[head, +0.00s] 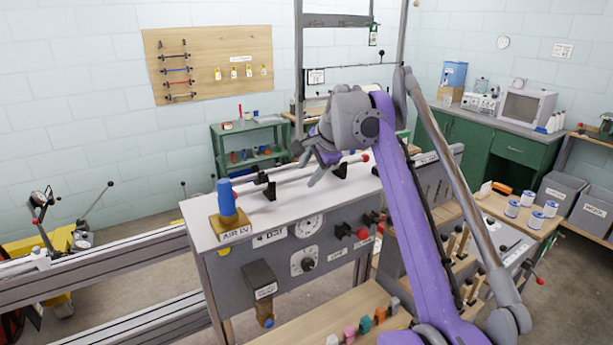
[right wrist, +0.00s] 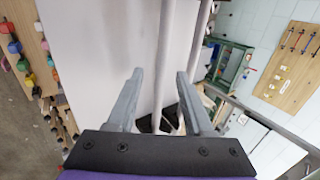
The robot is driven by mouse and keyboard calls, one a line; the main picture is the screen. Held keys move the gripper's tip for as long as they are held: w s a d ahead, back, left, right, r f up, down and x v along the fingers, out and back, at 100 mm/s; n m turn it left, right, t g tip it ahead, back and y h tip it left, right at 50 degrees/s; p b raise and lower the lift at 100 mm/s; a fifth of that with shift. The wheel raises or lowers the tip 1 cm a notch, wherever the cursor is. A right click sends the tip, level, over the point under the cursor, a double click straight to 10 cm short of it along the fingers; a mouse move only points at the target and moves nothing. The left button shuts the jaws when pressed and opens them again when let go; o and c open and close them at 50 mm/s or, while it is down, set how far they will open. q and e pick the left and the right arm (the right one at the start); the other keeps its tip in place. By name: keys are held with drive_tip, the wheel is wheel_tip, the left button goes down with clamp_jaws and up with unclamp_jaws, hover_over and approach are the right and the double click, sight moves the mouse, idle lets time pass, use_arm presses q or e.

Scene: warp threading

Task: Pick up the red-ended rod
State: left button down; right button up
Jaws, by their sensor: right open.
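The red-ended rod (head: 288,174) lies across black cradles on the white top of the grey console (head: 320,207). A red end shows at the right; the middle is partly hidden by my right gripper (head: 318,172). That gripper is over the rod, with its fingers pointing down. In the right wrist view my gripper (right wrist: 160,72) is open, and a pale rod (right wrist: 166,50) runs lengthwise between the fingertips in the picture. I cannot tell whether the fingers are level with it. My left gripper is not in view.
A blue-topped air valve (head: 227,200) stands at the console's left corner. Knobs and a gauge are on its front. A wall board (head: 215,45) holds several other rods. A green shelf (head: 250,140) stands behind. Grey bins (head: 560,192) are at right.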

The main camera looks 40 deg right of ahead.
clamp_jaws()
idle(1.3)
